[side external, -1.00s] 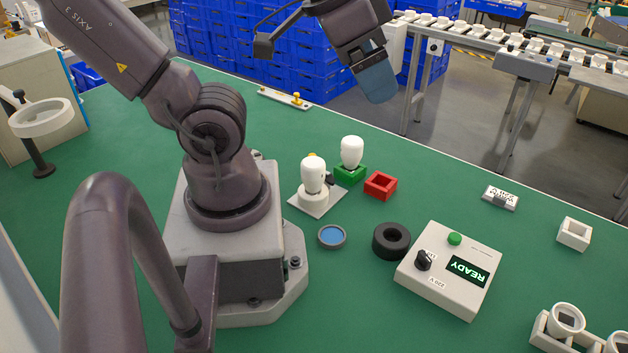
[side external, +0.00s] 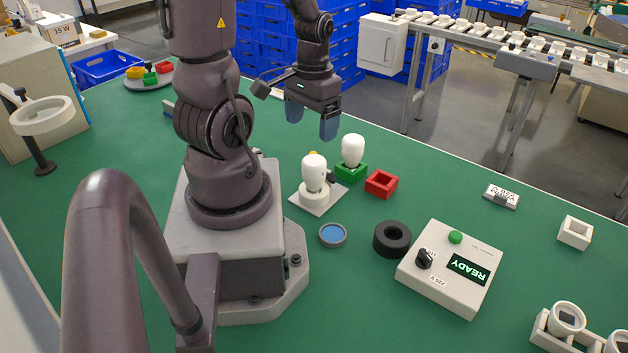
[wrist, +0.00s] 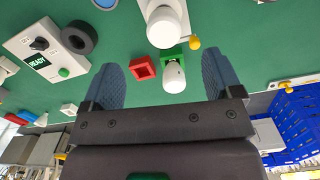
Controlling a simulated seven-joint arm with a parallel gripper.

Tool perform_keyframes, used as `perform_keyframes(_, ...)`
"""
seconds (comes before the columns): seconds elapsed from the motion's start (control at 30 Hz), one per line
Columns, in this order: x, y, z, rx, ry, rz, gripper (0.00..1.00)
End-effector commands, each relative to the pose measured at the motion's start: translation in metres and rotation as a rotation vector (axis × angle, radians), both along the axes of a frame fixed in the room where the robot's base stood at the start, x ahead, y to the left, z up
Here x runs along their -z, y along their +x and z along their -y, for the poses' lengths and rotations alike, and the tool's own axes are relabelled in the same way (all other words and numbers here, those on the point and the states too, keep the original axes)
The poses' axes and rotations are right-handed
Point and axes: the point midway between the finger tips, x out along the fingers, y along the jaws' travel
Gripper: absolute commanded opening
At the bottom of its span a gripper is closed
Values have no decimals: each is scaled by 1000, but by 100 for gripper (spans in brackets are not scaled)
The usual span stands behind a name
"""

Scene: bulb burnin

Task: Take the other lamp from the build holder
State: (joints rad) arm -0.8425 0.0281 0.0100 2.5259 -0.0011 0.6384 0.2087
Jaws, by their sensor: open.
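A white lamp (side external: 352,150) stands upright in a green square holder (side external: 350,172). A second white lamp (side external: 314,172) stands in a white round socket on a light square plate (side external: 320,203), just left of it. In the wrist view the green-holder lamp (wrist: 174,76) lies between my fingers' lines of reach, and the other lamp (wrist: 163,27) is above it. My gripper (side external: 312,118) is open and empty, pointing down, above and behind both lamps, clear of them. Which holder is the build holder is not marked.
An empty red square holder (side external: 381,184) sits right of the green one. A black ring (side external: 392,239), a blue-topped disc (side external: 332,235) and a control box (side external: 449,269) reading READY are nearer. A white empty holder (side external: 574,232) stands far right.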

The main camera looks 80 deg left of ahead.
Motion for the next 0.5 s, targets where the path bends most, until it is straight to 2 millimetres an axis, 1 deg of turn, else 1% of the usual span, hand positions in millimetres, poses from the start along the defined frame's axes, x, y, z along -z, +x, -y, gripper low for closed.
perform_keyframes(0.03,6,-1,-2,19,-1,1,85)
perform_keyframes(0.13,8,5,-7,70,34,32,85)
perform_keyframes(0.23,17,5,-7,81,33,31,85)
perform_keyframes(0.5,61,5,-6,80,30,30,85)
